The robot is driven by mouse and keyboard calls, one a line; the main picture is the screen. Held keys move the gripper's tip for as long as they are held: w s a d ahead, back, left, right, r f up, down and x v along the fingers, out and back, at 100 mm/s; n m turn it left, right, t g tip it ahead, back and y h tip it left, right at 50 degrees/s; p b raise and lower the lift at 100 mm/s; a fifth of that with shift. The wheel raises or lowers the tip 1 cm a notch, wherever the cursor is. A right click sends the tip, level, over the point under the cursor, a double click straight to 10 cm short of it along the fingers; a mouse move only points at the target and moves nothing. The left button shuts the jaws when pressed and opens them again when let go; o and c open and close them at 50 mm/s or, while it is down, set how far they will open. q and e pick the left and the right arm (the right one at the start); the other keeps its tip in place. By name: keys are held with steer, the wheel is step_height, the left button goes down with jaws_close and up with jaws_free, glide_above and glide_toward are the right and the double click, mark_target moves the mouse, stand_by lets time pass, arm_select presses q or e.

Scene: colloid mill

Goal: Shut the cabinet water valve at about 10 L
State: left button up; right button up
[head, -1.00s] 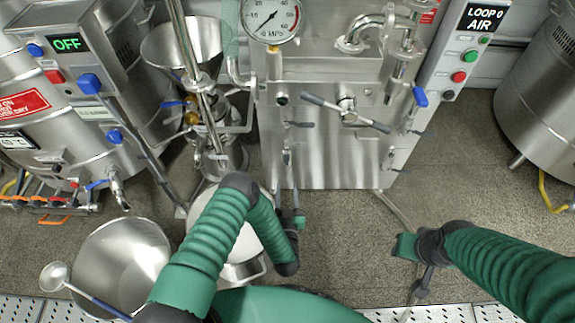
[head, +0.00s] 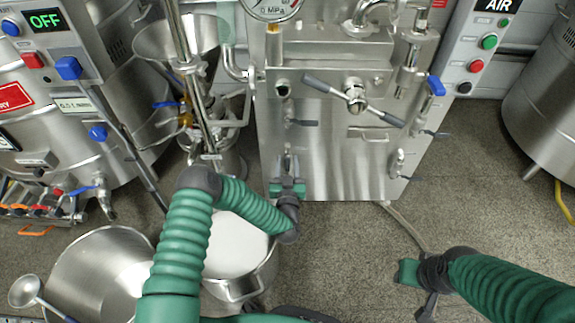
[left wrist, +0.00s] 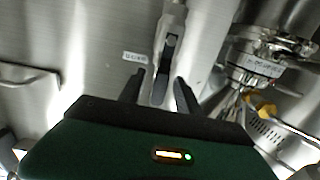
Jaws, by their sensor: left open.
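The water valve's narrow upright handle (left wrist: 171,45) on the steel cabinet shows in the left wrist view, beside a small label too blurred to read. My left gripper (head: 286,163) is open in front of the lower left of the cabinet (head: 335,165). In the left wrist view its two dark fingers (left wrist: 160,88) stand either side of the handle's lower part, with a gap visible on each side. In the head view the gripper largely hides this valve. My right gripper (head: 428,303) hangs low at the right, away from the cabinet; its fingers are unclear.
A steel pot with white contents (head: 243,284) stands on the floor below my left forearm. A wide steel bowl (head: 75,275) with a ladle (head: 27,292) is left of it. A T-handle (head: 355,97) and other small valves project from the cabinet. Floor at right is open.

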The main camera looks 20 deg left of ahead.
arm_select(q)
jaws_close()
steer(key=shift+s, duration=0.1)
stand_by(1.2)
